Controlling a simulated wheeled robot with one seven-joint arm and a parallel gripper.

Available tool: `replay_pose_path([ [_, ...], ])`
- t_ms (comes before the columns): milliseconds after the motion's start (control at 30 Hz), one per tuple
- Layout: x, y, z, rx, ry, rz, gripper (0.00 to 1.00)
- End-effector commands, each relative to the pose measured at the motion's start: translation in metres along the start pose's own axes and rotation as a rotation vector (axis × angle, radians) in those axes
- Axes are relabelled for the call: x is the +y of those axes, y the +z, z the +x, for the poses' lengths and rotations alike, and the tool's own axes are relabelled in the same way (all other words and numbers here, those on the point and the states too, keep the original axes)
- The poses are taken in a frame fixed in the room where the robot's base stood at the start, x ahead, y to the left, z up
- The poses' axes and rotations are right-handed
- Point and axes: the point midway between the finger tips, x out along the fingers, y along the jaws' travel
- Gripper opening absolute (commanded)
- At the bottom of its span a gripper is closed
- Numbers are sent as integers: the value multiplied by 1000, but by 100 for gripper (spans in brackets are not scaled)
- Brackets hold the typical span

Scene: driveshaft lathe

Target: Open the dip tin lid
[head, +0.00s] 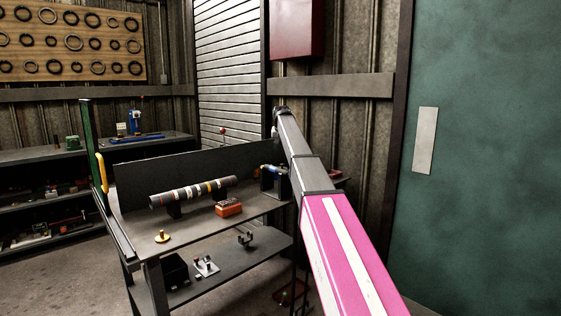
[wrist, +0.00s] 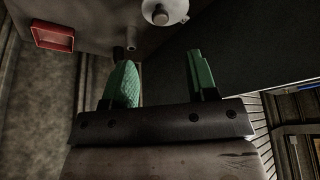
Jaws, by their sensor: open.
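A pale round object with a central knob, which looks like the lidded dip tin (wrist: 165,10), is at the top edge of the wrist view, partly cut off. It stands on a grey surface, beyond my fingertips. My gripper (wrist: 160,72) is open, with two green-padded fingers apart and nothing visible between them. The tin lies ahead of the gap and clear of both fingers. In the head view my arm reaches over the right end of the bench; I cannot make out the gripper or the tin there.
A red tray (wrist: 53,37) lies left of the tin in the wrist view. The bench (head: 190,228) carries a banded shaft (head: 192,192) on supports and an orange box (head: 229,208). A dark back panel (head: 170,172) rises behind them. A corrugated wall and green door (head: 480,160) stand right.

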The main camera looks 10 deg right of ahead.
Motion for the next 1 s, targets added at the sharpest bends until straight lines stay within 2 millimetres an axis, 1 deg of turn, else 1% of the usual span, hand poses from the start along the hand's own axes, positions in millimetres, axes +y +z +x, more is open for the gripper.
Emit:
replay_pose_path([
  [167, 0, 0, 12, -2, 0, 0, 53],
  [267, 0, 0, 26, -2, 0, 0, 53],
  [400, 0, 0, 52, -3, 0, 0, 53],
  [600, 0, 0, 85, -2, 0, 0, 53],
  [800, 0, 0, 103, 0, 0, 0, 53],
  [1000, 0, 0, 108, 0, 0, 0, 53],
])
